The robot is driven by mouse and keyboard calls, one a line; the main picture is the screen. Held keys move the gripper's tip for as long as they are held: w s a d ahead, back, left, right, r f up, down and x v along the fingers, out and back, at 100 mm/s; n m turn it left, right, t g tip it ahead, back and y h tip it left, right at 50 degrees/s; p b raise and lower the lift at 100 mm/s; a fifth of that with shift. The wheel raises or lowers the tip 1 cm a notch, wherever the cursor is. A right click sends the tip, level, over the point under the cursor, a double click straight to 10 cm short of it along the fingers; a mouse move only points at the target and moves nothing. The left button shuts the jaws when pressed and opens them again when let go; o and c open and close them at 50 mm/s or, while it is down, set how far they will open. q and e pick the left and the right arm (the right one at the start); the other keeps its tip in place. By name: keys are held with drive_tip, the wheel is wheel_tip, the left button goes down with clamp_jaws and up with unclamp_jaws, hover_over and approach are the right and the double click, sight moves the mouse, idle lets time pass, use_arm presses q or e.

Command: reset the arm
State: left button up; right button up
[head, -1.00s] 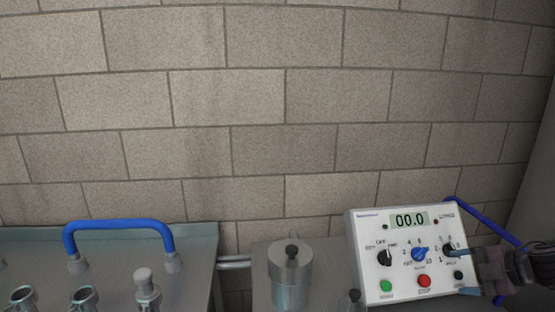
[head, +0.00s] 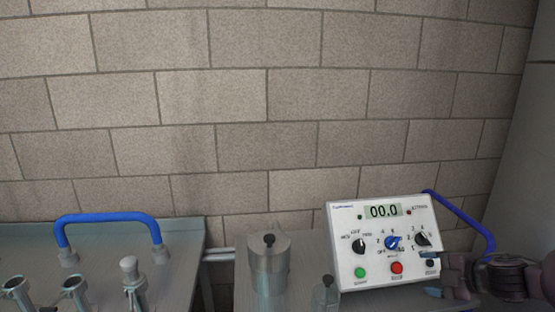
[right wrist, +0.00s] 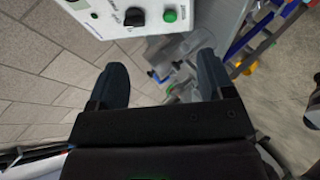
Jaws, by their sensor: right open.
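My right gripper (head: 434,274) is at the lower right of the head view, in front of the lower right corner of a white control box (head: 346,238). In the right wrist view my right gripper (right wrist: 162,82) has its two dark fingers spread apart with nothing between them. The box shows at the top of that view, with a black knob (right wrist: 134,17) and a green button (right wrist: 170,15) beyond the fingertips. In the head view the box's display reads 00.0. My left gripper is not in view.
A metal canister (head: 268,268) with a black knob stands left of the box. A smaller lidded vessel (head: 325,296) is in front. Further left is a metal unit (head: 188,250) with a blue handle (head: 105,217) and several metal spouts. A block wall fills the back.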

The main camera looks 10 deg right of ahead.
drive_tip(key=s+a+f+m+t, duration=0.1)
drive_tip(key=s+a+f+m, duration=0.25)
drive_tip(key=a+f, duration=0.35)
drive_tip(key=s+a+f+m+t, duration=0.1)
drive_tip(key=s+a+f+m, duration=0.1)
drive_tip(key=a+f+m, duration=0.35)
drive_tip(key=s+a+f+m+h, duration=0.2)
drive_tip(key=s+a+f+m, duration=0.2)
drive_tip(key=s, duration=0.3)
drive_tip(key=s+a+f+m+g+h, duration=0.1)
drive_tip(key=s+a+f+m, duration=0.3)
drive_tip(key=s, duration=0.4)
drive_tip(key=shift+f+m+g+h, duration=0.3)
drive_tip(key=shift+f+h, duration=0.4)
drive_tip(key=shift+f, duration=0.1)
drive_tip(key=shift+c, duration=0.4)
